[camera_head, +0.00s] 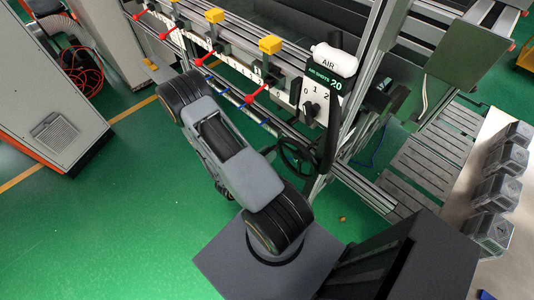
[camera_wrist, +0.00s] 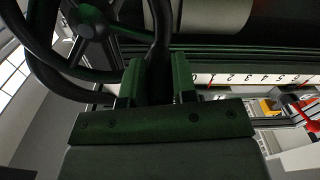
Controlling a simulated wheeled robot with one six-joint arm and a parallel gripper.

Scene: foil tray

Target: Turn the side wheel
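The side wheel (camera_head: 297,155) is a black spoked handwheel low on the right end of the machine, below the counter panel. In the wrist view its hub and spokes (camera_wrist: 92,22) fill the upper left. My gripper (camera_wrist: 157,75) is at the wheel's right side. A dark upright part of the rim runs between its two fingers, which lie close against it on both sides and look shut on it. The contact faces are in shadow. In the head view my arm runs up left of the wheel, and I cannot make out my fingers there.
A panel (camera_head: 315,100) with numbers and a white AIR cylinder (camera_head: 334,60) sits just above the wheel. A rail with yellow blocks (camera_head: 270,45) and red handles runs left. A table with metal blocks (camera_head: 495,192) stands right. The green floor (camera_head: 130,200) at left is clear.

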